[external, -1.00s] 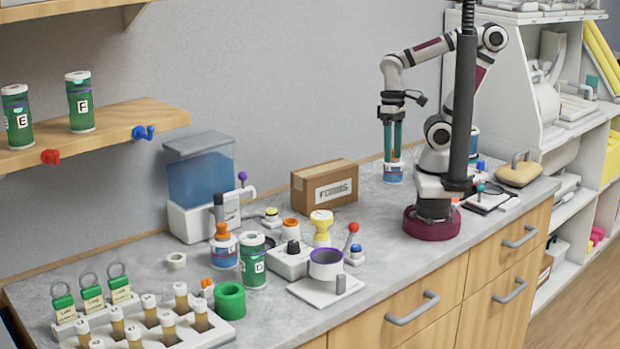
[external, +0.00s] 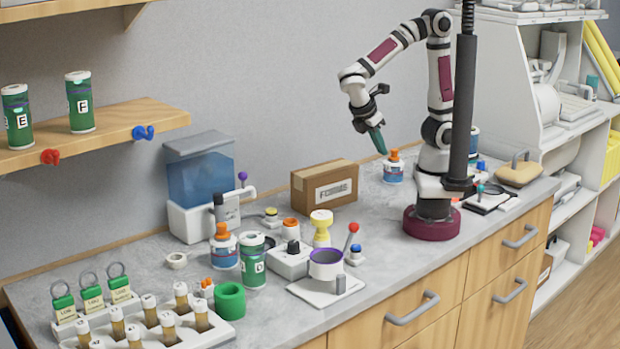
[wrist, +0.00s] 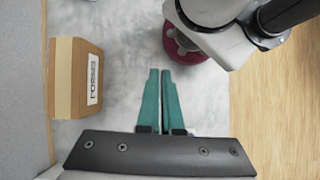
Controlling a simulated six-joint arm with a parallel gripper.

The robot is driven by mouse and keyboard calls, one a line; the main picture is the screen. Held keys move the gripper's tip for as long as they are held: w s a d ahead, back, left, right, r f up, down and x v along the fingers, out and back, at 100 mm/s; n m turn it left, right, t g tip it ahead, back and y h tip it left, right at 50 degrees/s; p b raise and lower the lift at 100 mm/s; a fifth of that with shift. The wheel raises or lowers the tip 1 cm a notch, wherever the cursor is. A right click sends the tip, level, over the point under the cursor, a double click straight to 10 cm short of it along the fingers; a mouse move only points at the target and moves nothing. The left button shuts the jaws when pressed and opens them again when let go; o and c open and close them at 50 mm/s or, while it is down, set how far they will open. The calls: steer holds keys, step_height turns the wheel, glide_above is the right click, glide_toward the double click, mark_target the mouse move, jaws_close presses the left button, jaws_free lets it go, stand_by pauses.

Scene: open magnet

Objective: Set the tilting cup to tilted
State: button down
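The likely tilting cup (external: 325,264) is a pale grey cup with a purple rim, on a white base plate (external: 312,292) near the counter's front edge. It looks upright, with its opening facing up. A short grey post (external: 341,284) stands on the plate in front of it. A red-knobbed lever (external: 352,235) leans just behind it. My gripper (external: 382,152) is in the air, well right of and behind the cup. Its green fingers are together with nothing between them, also in the wrist view (wrist: 161,72). The cup is not in the wrist view.
A white-blue bottle with an orange top (external: 393,168) stands close beside my fingertips. A cardboard box (external: 323,188) stands between my gripper and the water tank (external: 202,180). Bottles and small devices crowd the cup's left.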

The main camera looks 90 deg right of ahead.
steer(key=w+a+f+n+t+h, duration=0.25)
steer(key=a+n+t+h, duration=0.2)
steer(key=a+n, duration=0.45)
steer(key=w+a+f+n+t+h, duration=0.1)
steer(key=a+f+n+t+h, duration=0.25)
steer(key=a+n+h, duration=0.4)
steer(key=s+a+f+n+t+y, duration=0.6)
steer(key=s+a+f+n+t, duration=0.5)
steer(key=n, duration=0.5)
steer(key=s+f+t, duration=0.1)
steer(key=t, duration=0.1)
steer(key=shift+s+a+f+t, duration=0.25)
steer(key=shift+s+f+t, duration=0.05)
steer(key=shift+f, duration=0.05)
steer(key=shift+n, duration=0.25)
